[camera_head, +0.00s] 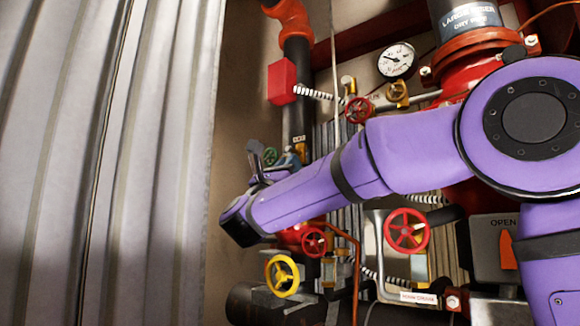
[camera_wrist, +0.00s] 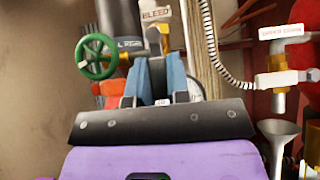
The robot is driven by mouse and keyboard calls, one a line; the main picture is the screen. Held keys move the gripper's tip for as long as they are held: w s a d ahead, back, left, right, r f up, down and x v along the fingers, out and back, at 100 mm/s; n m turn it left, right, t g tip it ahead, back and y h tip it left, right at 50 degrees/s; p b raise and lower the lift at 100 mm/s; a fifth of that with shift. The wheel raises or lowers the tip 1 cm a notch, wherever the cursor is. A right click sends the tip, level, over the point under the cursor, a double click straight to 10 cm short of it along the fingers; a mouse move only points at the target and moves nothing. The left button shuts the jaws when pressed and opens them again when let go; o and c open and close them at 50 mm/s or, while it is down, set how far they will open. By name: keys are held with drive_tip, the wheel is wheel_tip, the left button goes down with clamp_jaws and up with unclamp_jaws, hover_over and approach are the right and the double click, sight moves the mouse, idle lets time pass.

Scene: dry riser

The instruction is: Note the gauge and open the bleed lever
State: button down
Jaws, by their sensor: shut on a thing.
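The round white gauge (camera_head: 396,60) is at the upper right in the head view. Its thin needle and figures are too small to read surely. In the wrist view, a white BLEED label (camera_wrist: 155,13) sits above a small brass fitting with the bleed lever (camera_wrist: 165,42). My gripper (camera_wrist: 160,68) has blue fingers, close together and shut at this lever; the part between them is mostly hidden. In the head view my gripper (camera_head: 293,157) is partly hidden behind my purple arm, beside the dark vertical pipe.
A green handwheel (camera_wrist: 96,56) stands close left of my fingers. Red handwheels (camera_head: 407,231), a yellow handwheel (camera_head: 282,275) and a red box (camera_head: 282,82) crowd the pipes. A brass valve and funnel (camera_wrist: 278,130) are at right. A corrugated panel (camera_head: 100,160) fills the left.

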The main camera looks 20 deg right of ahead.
drive_tip(key=c, duration=1.1)
unclamp_jaws()
drive_tip(key=v, duration=1.1)
drive_tip(key=shift+d, duration=0.1)
